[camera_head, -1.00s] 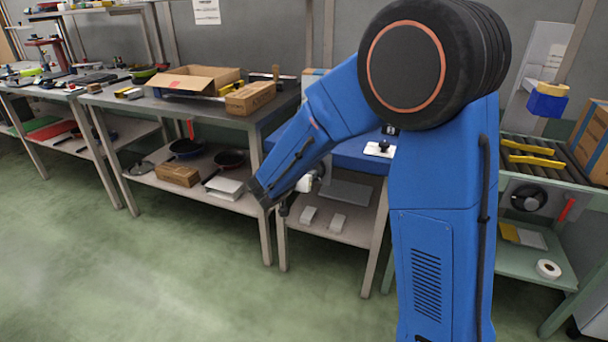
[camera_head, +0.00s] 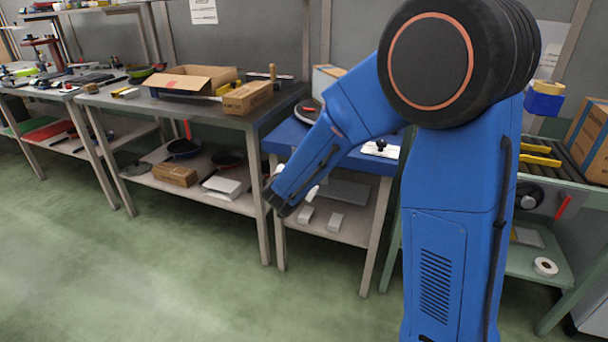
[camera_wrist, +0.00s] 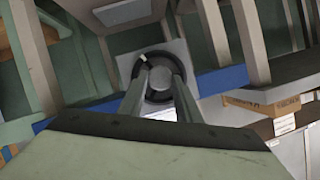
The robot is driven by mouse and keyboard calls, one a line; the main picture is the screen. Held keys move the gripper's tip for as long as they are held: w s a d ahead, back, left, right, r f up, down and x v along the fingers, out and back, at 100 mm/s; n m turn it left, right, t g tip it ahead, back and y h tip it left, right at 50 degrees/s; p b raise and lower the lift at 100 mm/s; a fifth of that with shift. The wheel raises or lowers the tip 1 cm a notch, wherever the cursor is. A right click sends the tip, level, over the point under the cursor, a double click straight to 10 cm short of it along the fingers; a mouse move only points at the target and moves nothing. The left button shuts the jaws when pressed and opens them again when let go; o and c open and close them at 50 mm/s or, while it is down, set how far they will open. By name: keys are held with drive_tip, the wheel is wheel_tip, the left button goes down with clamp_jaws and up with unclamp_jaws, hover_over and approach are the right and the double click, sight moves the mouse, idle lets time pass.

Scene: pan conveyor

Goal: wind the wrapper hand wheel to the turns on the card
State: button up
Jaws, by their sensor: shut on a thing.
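In the wrist view a round dark hand wheel (camera_wrist: 158,81) with a paler hub and a white mark sits on a grey square plate (camera_wrist: 178,50), beside blue table edging. My gripper (camera_wrist: 158,78) has its two grey fingers on this wheel, one each side of its middle, and is shut on it. The exact contact is hard to see. A white card-like plate (camera_head: 384,150) with a black knob lies on that table; no writing is readable.
Another black wheel (camera_head: 528,196) is under the roller conveyor at right. A steel table (camera_head: 160,104) with an open carton (camera_head: 190,78) stands left; pans and a brown box (camera_head: 175,175) lie on its shelf. The green floor in front is clear.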

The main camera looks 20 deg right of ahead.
drive_tip(key=o, duration=1.1)
drive_tip(key=v, duration=1.7)
drive_tip(key=shift+s+r, duration=0.1)
drive_tip(key=shift+r, duration=0.05)
drive_tip(key=shift+a, duration=0.1)
drive_tip(key=shift+c, duration=0.4)
